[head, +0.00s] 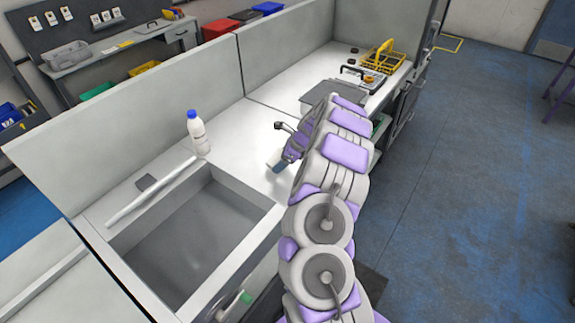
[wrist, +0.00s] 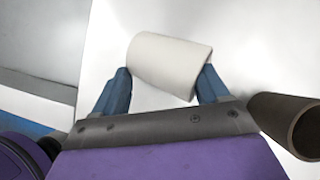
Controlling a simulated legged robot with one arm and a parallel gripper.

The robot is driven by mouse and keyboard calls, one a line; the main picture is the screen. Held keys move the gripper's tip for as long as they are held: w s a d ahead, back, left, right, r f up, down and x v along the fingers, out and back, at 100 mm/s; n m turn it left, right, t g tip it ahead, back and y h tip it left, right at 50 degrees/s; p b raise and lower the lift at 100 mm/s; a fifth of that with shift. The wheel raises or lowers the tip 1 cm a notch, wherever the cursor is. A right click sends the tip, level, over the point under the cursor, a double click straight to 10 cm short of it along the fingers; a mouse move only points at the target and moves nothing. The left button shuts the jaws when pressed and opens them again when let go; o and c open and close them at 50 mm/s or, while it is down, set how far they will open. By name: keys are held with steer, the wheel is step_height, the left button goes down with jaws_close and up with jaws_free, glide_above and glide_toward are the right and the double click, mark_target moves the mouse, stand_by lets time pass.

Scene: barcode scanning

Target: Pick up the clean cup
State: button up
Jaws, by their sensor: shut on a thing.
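A plain white cup (wrist: 169,67) lies across between the two blue fingers of my gripper (wrist: 160,88) in the wrist view. The fingers press on its two ends, and its side faces the camera. In the head view my gripper (head: 277,168) is over the white counter, right of the sink, with a blue finger showing. The cup cannot be made out clearly there against the white counter. I cannot tell whether the cup touches the counter.
A sink basin (head: 190,245) is left of my arm. A white bottle with a blue cap (head: 198,132) stands behind it by the partition. A grey board (head: 325,93) and a yellow basket (head: 384,57) are farther along. A brown hollow cylinder (wrist: 291,125) shows in the wrist view.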

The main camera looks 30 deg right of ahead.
mark_target(276, 159)
steer(key=shift+s+a+f, duration=0.1)
steer(key=shift+a+f, duration=0.15)
steer(key=shift+a, duration=0.65)
steer(key=shift+d+r+p, duration=0.3)
steer(key=shift+r, duration=0.3)
steer(key=r, duration=0.1)
steer(key=d+r+p, duration=0.1)
steer(key=shift+s+r, duration=0.15)
steer(key=shift+r, duration=0.2)
steer(key=s+p, duration=0.1)
steer(key=s, duration=0.3)
steer(key=s+r+p, duration=0.1)
steer(key=s, duration=0.4)
steer(key=s+d+p, duration=0.1)
steer(key=s, duration=0.4)
steer(key=shift+r, duration=0.2)
steer(key=shift+s+a, duration=0.2)
steer(key=shift+s, duration=0.45)
